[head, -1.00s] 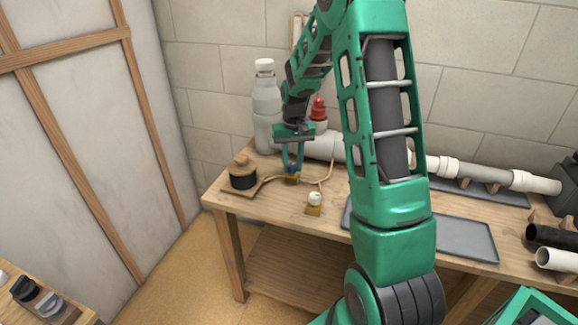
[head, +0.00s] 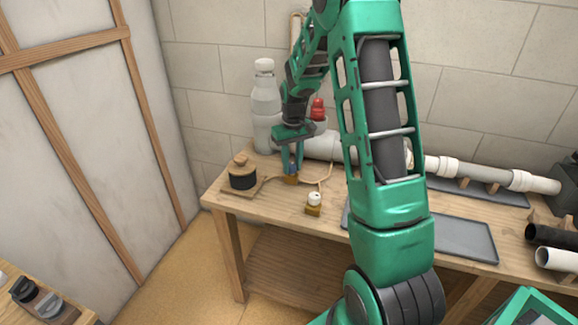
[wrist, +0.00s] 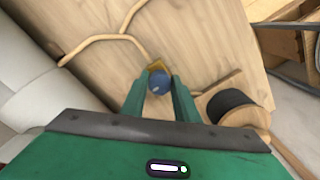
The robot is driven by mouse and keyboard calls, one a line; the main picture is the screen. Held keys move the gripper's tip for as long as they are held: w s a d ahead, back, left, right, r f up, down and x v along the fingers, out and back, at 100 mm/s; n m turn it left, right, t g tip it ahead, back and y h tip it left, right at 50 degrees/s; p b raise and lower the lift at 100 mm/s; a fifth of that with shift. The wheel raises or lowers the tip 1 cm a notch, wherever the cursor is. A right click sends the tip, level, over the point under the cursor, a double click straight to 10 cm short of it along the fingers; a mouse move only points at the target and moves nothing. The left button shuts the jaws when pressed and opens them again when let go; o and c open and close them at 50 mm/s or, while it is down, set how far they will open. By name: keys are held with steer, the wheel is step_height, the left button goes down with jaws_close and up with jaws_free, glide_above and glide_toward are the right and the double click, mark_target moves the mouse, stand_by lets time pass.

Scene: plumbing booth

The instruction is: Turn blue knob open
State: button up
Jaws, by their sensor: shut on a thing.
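The blue knob (wrist: 160,83) sits on a small brass-coloured base (head: 291,180) on the wooden workbench. My gripper (head: 292,169) points down over it, and its green fingers are shut on the knob. In the wrist view, the knob's round top shows between the two fingertips of my gripper (wrist: 159,84). In the head view, the fingers hide most of the knob.
A black spool (head: 242,173) with a wooden top stands left of the knob. A white knob (head: 314,199) on a brass base is to the right. A grey-white bottle (head: 265,108), a red-topped part (head: 318,110) and a white pipe (head: 322,146) are behind.

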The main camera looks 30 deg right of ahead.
mark_target(292, 165)
steer(key=o, duration=1.1)
steer(key=shift+w, duration=0.15)
steer(key=shift+c, duration=0.2)
step_height(292, 165, up, 11)
steer(key=shift+d+f, duration=0.1)
steer(key=s+a+r+m, duration=0.1)
steer(key=s+r, duration=0.2)
steer(key=s, duration=0.6)
steer(key=s+a+r+m, duration=0.1)
steer(key=s+r+m, duration=0.1)
steer(key=s, duration=0.6)
steer(key=s+a+f+m, duration=0.1)
steer(key=s, duration=0.8)
steer(key=s+a+f+m, duration=0.1)
steer(key=s+a, duration=0.1)
steer(key=s, duration=0.8)
steer(key=shift+a+f, duration=0.2)
steer(key=shift+a, duration=0.05)
